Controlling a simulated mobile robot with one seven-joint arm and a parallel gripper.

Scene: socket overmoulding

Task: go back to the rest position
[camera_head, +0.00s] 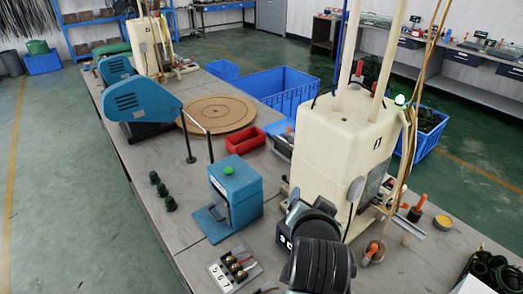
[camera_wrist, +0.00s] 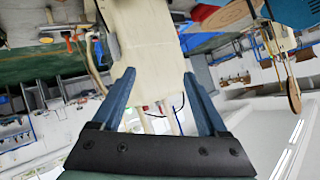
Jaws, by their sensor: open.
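My gripper shows in the wrist view (camera_wrist: 160,88), with two blue fingers spread wide apart and nothing between them. The cream moulding machine (camera_wrist: 140,35) stands beyond the fingers in that view, which is turned upside down. In the head view my dark arm links are at the bottom centre, in front of the cream machine (camera_head: 345,130). The fingertips cannot be made out in the head view.
The grey workbench (camera_head: 150,165) holds a blue press with a green button (camera_head: 235,190), a numbered plate with sockets (camera_head: 235,270), several dark green parts (camera_head: 163,190), a red bin (camera_head: 245,138) and a round wooden disc (camera_head: 215,112). Blue crates (camera_head: 280,90) stand behind.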

